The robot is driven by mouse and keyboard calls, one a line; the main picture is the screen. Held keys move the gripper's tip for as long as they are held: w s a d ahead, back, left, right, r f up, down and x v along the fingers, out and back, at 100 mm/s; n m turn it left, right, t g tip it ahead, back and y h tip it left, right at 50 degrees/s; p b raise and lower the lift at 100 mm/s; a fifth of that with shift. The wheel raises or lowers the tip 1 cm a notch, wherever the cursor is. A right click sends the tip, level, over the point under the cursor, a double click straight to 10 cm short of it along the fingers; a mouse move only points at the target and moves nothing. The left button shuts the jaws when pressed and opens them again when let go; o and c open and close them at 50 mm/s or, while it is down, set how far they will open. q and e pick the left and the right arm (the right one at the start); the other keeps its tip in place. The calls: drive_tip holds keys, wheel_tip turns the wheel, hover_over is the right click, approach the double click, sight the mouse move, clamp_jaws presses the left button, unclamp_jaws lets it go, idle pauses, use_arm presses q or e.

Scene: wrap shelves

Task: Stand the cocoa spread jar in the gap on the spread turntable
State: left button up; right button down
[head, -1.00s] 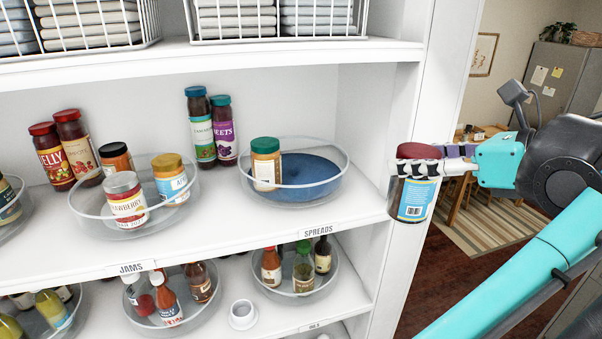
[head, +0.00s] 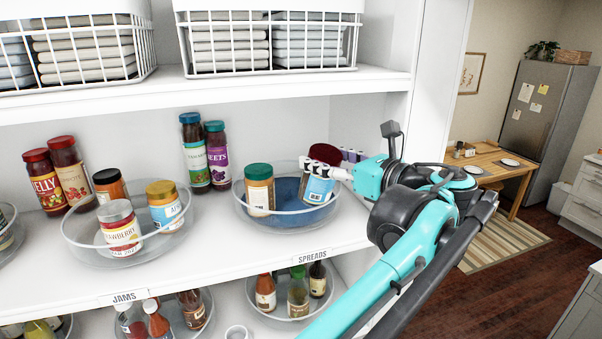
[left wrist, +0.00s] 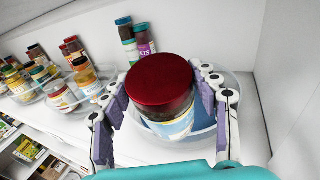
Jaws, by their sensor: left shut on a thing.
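The cocoa spread jar (head: 319,154), with a dark red lid and blue-and-white label, is upright over the right part of the spread turntable (head: 290,228). My left gripper (head: 326,170) is shut on it from the right, its fingers partly hiding it. In the left wrist view the jar (left wrist: 160,82) sits between the two fingers, with the clear turntable rim (left wrist: 205,135) around and behind it. A jar with a green lid (head: 259,188) stands on the turntable's left side. I cannot tell whether the held jar touches the turntable's blue base (head: 286,190). My right gripper is out of view.
The jams turntable (head: 85,247) with several jars stands to the left. Two tall jars (head: 205,153) stand behind, between the turntables. The shelf above (head: 290,88) carries wire baskets. The shelf's right side wall is close to my left gripper.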

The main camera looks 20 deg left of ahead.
sight(308, 176)
use_arm(q)
drive_tip(key=x, duration=0.3)
drive_tip(key=shift+w+a+f, duration=0.1)
drive_tip(key=shift+a, duration=0.1)
drive_tip(key=f, duration=0.2)
drive_tip(key=shift+w+a+f, duration=0.2)
drive_tip(key=shift+a+f, duration=0.1)
drive_tip(key=shift+w+a+f, duration=0.1)
drive_tip(key=shift+f, duration=0.75)
drive_tip(key=shift+a+f+p, duration=0.2)
drive_tip(key=shift+f+p, duration=0.15)
drive_tip(key=shift+f, duration=0.15)
drive_tip(key=a+g+h+p, duration=0.1)
drive_tip(key=w+a+f+g+h+p, duration=0.1)
drive_tip(key=p, duration=0.1)
drive_tip(key=shift+w+h, duration=0.3)
drive_tip(key=shift+h, duration=0.1)
drive_tip(key=shift+f, duration=0.15)
